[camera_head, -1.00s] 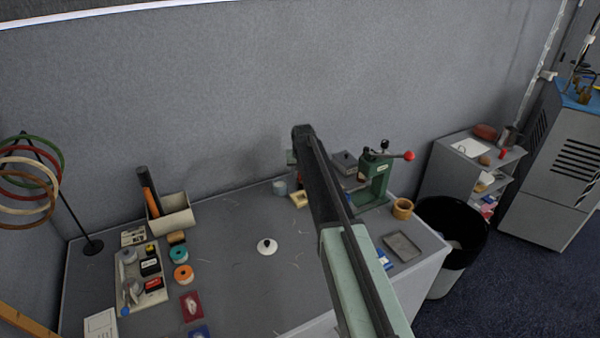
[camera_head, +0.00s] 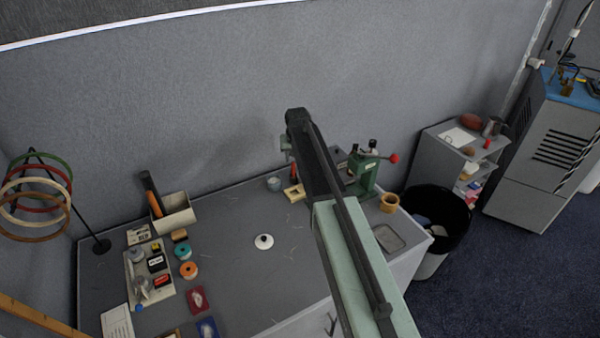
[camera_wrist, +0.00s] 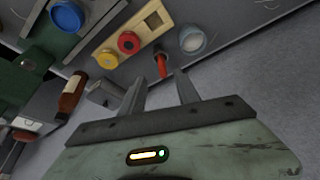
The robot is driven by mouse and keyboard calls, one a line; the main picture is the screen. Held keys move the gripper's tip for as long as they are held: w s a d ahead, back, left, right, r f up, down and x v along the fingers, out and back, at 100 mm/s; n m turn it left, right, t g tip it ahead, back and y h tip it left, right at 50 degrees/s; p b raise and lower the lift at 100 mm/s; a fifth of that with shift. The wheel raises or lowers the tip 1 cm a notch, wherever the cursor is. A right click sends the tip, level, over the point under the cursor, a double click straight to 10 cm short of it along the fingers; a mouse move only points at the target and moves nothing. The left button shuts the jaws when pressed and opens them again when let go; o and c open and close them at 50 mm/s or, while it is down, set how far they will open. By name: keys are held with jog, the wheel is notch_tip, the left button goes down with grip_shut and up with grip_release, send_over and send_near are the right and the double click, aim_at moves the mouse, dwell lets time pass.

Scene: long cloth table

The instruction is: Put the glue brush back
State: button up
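I cannot identify the glue brush for certain. A small upright red-orange piece (camera_wrist: 160,60) stands near the fingertips in the wrist view; it may be a handle, and its lower end is unclear. An orange-red bit also shows beside my arm in the head view (camera_head: 293,172). A round jar with a pale top (camera_wrist: 192,38) is just right of it in the wrist view, and also stands at the back of the table (camera_head: 274,184). In the head view my arm hides the fingers.
A wooden block (camera_wrist: 150,20) with a square hole, yellow and red knobs, and a brown bottle (camera_wrist: 71,97) are close by. A green press (camera_head: 365,170) stands right of my arm. A white knobbed lid (camera_head: 264,242) lies mid-table. Thread spools and trays fill the left.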

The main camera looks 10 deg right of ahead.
jog(key=s+f+g, duration=0.1)
jog(key=s+g, duration=0.3)
jog(key=s, duration=3.1)
jog(key=shift+f+n, duration=0.35)
jog(key=shift+n, duration=0.05)
